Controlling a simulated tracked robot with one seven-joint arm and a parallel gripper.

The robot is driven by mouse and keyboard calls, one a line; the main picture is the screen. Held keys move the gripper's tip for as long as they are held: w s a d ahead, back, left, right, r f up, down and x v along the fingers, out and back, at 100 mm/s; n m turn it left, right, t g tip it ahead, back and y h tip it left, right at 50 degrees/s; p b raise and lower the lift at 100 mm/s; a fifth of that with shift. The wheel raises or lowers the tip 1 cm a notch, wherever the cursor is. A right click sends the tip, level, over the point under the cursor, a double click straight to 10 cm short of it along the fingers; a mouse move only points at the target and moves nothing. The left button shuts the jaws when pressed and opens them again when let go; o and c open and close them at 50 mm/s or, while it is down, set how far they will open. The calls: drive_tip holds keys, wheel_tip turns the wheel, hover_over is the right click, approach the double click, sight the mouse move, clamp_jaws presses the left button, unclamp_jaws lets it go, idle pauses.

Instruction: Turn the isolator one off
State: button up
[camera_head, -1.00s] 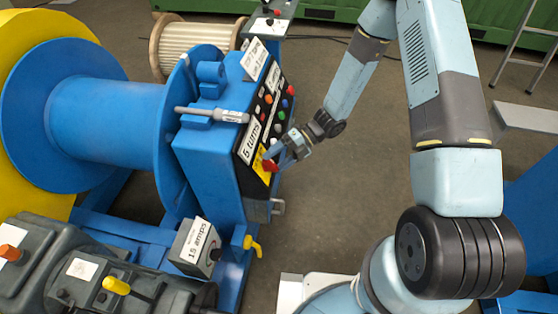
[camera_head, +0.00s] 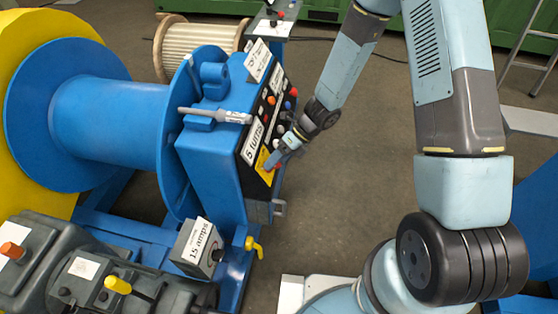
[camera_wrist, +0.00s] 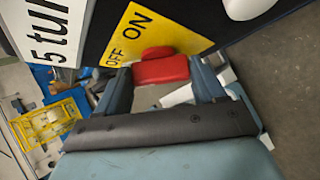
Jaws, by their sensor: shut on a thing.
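The isolator is a red handle (camera_wrist: 160,70) on a yellow plate (camera_wrist: 143,32) marked OFF and ON. The plate sits at the lower end of the black panel on the blue control box (camera_head: 208,160). My gripper (camera_wrist: 160,73) is shut on the red handle, with one finger at each side of it in the wrist view. In the head view my gripper (camera_head: 272,163) reaches the panel from the right and hides most of the handle. I cannot tell which mark the handle points to.
Several coloured buttons (camera_head: 271,100) sit above the handle, close to my wrist. A white "5 turns" label (camera_head: 252,142) is beside the yellow plate. A grey "15 amps" box (camera_head: 197,246) and a yellow lever (camera_head: 254,246) stand below.

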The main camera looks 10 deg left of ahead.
drive_tip(key=shift+w+d, duration=0.1)
drive_tip(key=shift+d, duration=0.05)
idle(0.3)
drive_tip(key=o, duration=1)
drive_tip(key=shift+o, duration=0.2)
drive_tip(key=v, duration=1.3)
drive_tip(key=shift+d+r, duration=0.2)
drive_tip(key=shift+w+r, duration=0.1)
drive_tip(key=shift+w, duration=0.05)
drive_tip(key=s+d+r+n+t+h, duration=0.2)
drive_tip(key=d+r+n, duration=0.45)
drive_tip(key=r, duration=0.35)
drive_tip(key=s+d+r+n+t+h, duration=0.1)
drive_tip(key=s+d+r+n+t, duration=0.1)
drive_tip(key=d+r+n, duration=0.65)
drive_tip(key=s+d+r+n+t+h, duration=0.2)
drive_tip(key=s+d+r+n+t, duration=0.1)
drive_tip(key=s+d+r+n, duration=0.1)
drive_tip(key=s+d+r+n+t+h, duration=0.2)
drive_tip(key=s+r+n, duration=0.4)
drive_tip(key=s+r, duration=0.3)
wheel_tip(320, 180, up, 2)
drive_tip(key=shift+d+r+t, duration=0.1)
drive_tip(key=shift+d+t, duration=0.5)
drive_tip(key=shift+d, duration=0.45)
